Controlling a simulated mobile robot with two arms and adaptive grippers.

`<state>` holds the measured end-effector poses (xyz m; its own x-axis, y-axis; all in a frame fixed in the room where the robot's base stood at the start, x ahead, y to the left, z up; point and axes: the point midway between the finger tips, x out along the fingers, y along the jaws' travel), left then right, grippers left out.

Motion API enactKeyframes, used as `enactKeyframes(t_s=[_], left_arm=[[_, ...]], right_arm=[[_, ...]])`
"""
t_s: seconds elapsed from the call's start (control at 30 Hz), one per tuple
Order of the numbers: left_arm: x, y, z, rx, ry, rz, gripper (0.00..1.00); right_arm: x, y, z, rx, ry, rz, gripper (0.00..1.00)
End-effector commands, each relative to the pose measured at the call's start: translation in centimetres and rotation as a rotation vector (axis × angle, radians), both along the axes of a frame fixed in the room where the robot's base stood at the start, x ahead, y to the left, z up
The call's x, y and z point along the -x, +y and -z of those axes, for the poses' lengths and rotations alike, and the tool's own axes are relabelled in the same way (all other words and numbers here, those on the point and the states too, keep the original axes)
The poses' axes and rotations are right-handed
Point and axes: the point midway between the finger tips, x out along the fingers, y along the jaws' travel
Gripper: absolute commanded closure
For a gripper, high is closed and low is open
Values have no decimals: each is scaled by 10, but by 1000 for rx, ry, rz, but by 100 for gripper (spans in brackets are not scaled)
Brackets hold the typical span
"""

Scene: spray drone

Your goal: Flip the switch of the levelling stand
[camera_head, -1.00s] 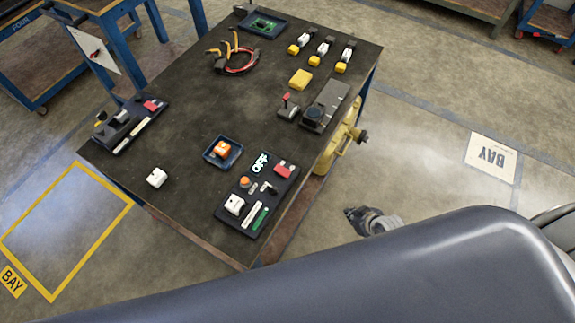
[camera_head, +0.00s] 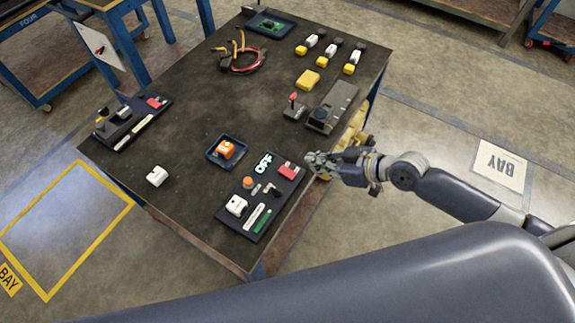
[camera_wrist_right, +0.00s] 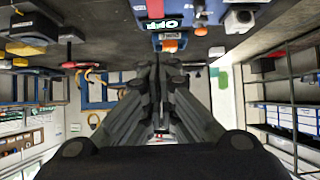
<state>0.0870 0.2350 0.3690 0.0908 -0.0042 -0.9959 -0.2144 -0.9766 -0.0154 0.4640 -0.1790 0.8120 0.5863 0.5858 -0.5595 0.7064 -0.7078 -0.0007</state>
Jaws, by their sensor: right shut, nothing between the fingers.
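A dark panel (camera_head: 239,222) lies at the table's front corner, with a lit OFF sign (camera_head: 263,163), a red part (camera_head: 288,171), an orange button (camera_head: 248,183) and small levers. A grey box with a red-tipped lever (camera_head: 294,105) stands farther back, beside a long grey unit (camera_head: 333,107). I cannot tell for sure which is the levelling stand's switch. My right gripper (camera_head: 313,160) is shut and empty at the table's right edge, just right of the panel's red part. In the right wrist view its fingers (camera_wrist_right: 158,75) are together, with the OFF sign (camera_wrist_right: 163,24) beyond. My left gripper is not in view.
A blue tray with an orange block (camera_head: 226,150) sits left of the panel. A white block (camera_head: 157,176), another dark panel (camera_head: 132,123), cables (camera_head: 238,60), a yellow block (camera_head: 307,80) and several small yellow-white pieces are on the table (camera_head: 190,110). Its middle is mostly clear.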

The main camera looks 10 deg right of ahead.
Motion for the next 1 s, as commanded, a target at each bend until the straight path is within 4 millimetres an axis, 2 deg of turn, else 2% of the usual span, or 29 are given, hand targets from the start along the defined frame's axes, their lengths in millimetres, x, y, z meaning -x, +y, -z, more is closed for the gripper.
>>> enactKeyframes(t_s=[0.27, 0.47, 0.87, 1.0], left_arm=[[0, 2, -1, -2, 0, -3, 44], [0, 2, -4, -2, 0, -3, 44], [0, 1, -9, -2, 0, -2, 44], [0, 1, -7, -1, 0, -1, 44]], right_arm=[[-2, 1, 1, -2, -1, 3, 100], [-15, 14, 12, -5, -2, 5, 100], [-59, 59, 55, -3, 0, 4, 100], [-62, 61, 77, -1, 2, 4, 100]])
